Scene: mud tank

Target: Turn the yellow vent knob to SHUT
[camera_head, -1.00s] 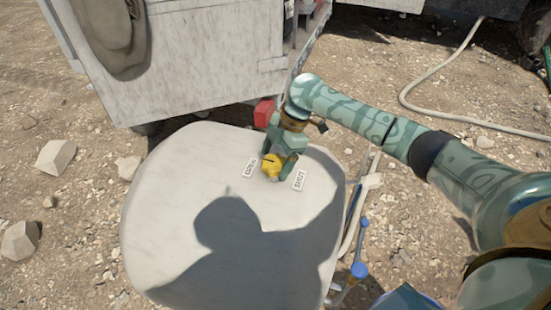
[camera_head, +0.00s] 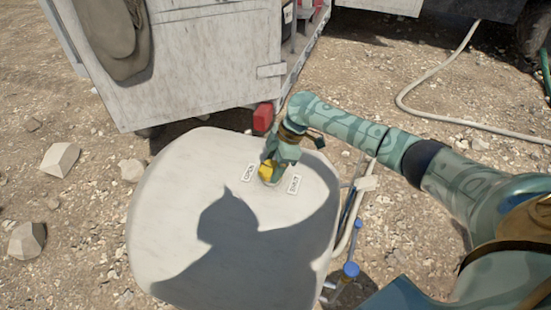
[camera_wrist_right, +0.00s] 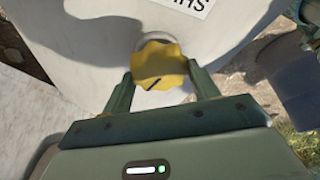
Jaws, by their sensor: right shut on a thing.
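The yellow vent knob (camera_head: 264,171) stands on the pale rounded tank top (camera_head: 165,215), between an OPEN label (camera_head: 249,172) on its left and a SHUT label (camera_head: 293,184) on its right. My right gripper (camera_head: 269,174) is shut on the knob from above and hides part of it. In the right wrist view the scalloped knob (camera_wrist_right: 158,60) sits between the two green fingers. A short slanted dark mark shows on its near part. Part of the SHUT label (camera_wrist_right: 190,4) shows upside down at the top edge. My left gripper is not in view.
A white vehicle body with an open panel (camera_head: 210,60) and a red lamp (camera_head: 263,117) stand just behind the tank. A pale hose (camera_head: 440,112) and rocks (camera_head: 60,159) lie on the gravel. Blue-capped rods (camera_head: 351,270) are right of the tank.

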